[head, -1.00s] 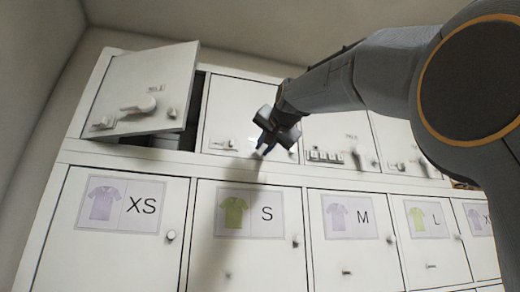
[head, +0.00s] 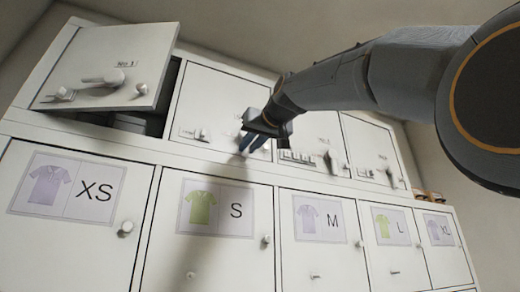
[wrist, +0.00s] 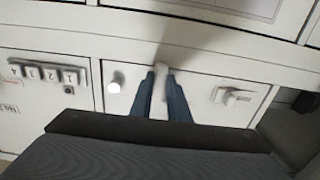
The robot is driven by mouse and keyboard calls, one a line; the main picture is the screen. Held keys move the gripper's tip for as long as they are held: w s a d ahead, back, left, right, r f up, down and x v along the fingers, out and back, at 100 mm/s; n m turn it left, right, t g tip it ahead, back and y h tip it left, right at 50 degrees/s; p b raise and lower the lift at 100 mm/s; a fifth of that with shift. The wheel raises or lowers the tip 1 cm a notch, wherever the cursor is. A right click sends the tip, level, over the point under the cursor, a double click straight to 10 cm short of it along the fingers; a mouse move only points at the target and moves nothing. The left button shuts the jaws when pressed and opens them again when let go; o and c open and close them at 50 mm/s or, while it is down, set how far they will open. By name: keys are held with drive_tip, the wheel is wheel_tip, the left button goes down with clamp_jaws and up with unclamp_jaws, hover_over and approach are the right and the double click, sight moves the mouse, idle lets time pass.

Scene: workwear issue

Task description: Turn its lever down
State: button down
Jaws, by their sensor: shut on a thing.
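My gripper (head: 246,151) is at the second upper locker door (head: 215,105), with its blue fingers low on the door's front. In the wrist view, the fingers (wrist: 160,84) are shut on a pale lever (wrist: 159,92) between them. A round knob (wrist: 114,87) stands to the left of the fingers there, and a small latch (wrist: 235,96) to the right. In the head view, my gripper hides most of the lever, so its exact angle is hard to tell. The door looks closed.
The first upper door (head: 118,62) stands open at the left, with its own lever and knob. A neighbouring door carries a number-wheel lock (wrist: 48,73). Lower doors with shirt signs (head: 215,208) are closed. Small brown items (head: 428,195) sit at the far right.

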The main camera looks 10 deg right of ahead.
idle(0.3)
drive_tip(key=c, duration=1.7)
unclamp_jaws()
drive_tip(key=b+v, duration=0.3)
drive_tip(key=v, duration=0.4)
drive_tip(key=shift+s+d+r, duration=0.1)
drive_tip(key=shift+s, duration=0.25)
